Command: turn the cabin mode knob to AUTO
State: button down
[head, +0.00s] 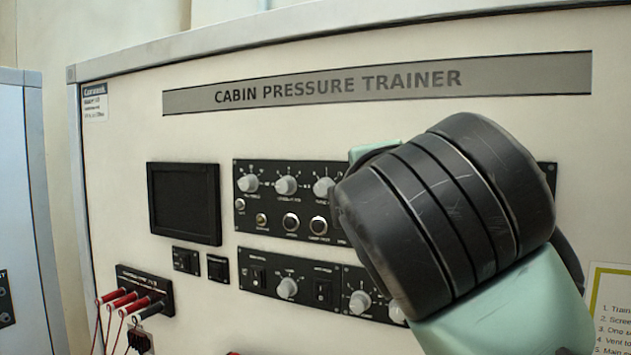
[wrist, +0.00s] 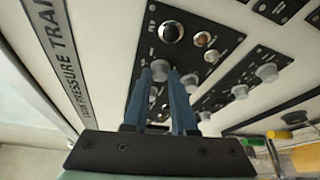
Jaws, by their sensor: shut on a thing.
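My gripper (wrist: 166,72) is seen from behind in the wrist view, its two blue fingers reaching to the black control panel. It is shut on a grey knob (wrist: 159,70), which shows between the fingertips. The knob's label and pointer are too small and blurred to read, so I cannot tell its setting. In the head view my own arm covers the gripper and the knob it holds. The upper black panel (head: 266,213) carries grey knobs, and its right part is hidden behind my arm.
Another grey knob (wrist: 189,82) sits close beside the fingers. A lower panel (head: 310,287) has more knobs and switches. A dark screen (head: 184,203) and red plugs with cables (head: 122,300) are at the left. A paper sheet (head: 610,310) is at the lower right.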

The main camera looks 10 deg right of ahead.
jog(key=shift+n, duration=0.4)
jog(key=c, duration=0.7)
grip_release()
